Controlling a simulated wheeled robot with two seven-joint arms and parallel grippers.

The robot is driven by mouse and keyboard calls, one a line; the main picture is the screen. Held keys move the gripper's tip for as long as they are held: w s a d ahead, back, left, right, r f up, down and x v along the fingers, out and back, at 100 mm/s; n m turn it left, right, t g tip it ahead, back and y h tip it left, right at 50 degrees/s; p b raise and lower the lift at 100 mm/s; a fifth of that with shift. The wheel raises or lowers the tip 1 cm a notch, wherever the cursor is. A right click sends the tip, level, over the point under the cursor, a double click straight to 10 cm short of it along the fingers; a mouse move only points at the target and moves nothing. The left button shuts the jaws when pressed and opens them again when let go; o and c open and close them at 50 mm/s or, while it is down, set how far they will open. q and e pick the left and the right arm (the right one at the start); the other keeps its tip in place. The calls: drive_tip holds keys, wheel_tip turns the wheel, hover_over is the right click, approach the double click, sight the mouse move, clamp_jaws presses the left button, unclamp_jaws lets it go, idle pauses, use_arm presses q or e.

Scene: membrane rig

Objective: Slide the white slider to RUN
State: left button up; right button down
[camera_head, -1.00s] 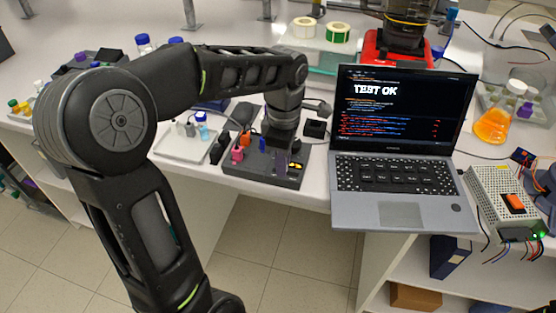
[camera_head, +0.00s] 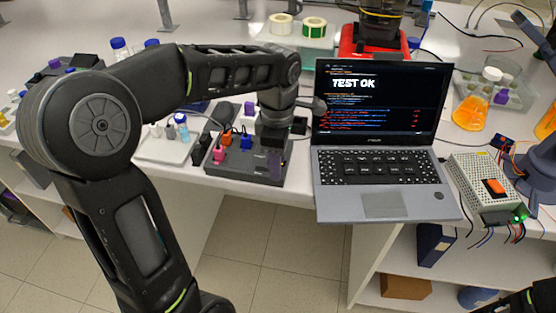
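The dark rig box (camera_head: 236,168) lies flat at the front edge of the bench, left of the laptop. Pink, orange and blue plugs stand in its left part. My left arm reaches over from the left, and my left gripper (camera_head: 274,160) points down over the right part of the box. Its fingers are dark against the dark box, so I cannot tell whether they are open or touch anything. I cannot make out the white slider or the RUN mark; the gripper covers that part of the box.
An open laptop (camera_head: 383,180) showing "TEST OK" stands close right of the gripper. Beyond it are a perforated power box (camera_head: 470,180) with an orange switch and an orange-filled flask (camera_head: 469,112). A white tray (camera_head: 165,150) with small bottles lies left of the rig box.

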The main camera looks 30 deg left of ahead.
use_arm(q)
wheel_tip(320, 180, up, 8)
drive_tip(key=shift+f, duration=0.1)
idle(0.4)
idle(0.4)
